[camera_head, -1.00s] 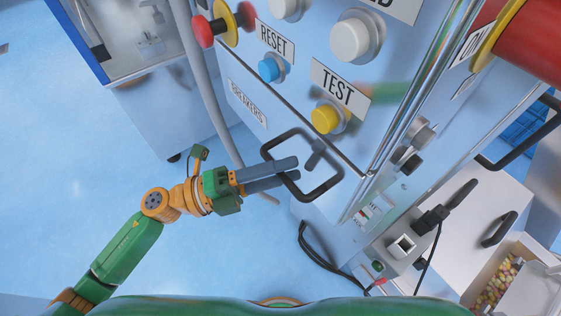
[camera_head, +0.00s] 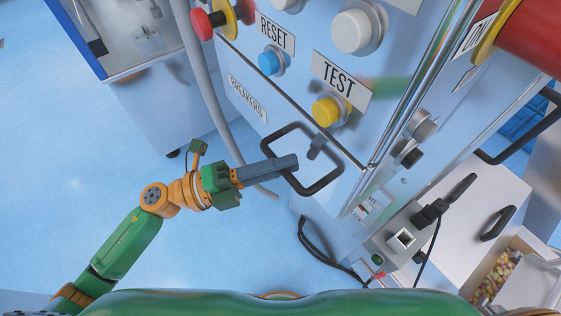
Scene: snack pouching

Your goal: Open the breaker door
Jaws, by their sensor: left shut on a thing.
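The breaker door (camera_head: 280,120) is the pale lower panel of the machine, with a BREAKERS label (camera_head: 247,97). It looks closed, flush under the button panel. Its handle (camera_head: 322,187) is a black rectangular loop that stands out from the panel. My right gripper is not in view.
Above the door are a yellow TEST button (camera_head: 327,111), a blue RESET button (camera_head: 272,61) and a red knob (camera_head: 203,24). A grey conduit (camera_head: 209,95) runs down beside the door. A socket box (camera_head: 401,240) with black cables is at lower right. Blue floor is clear at left.

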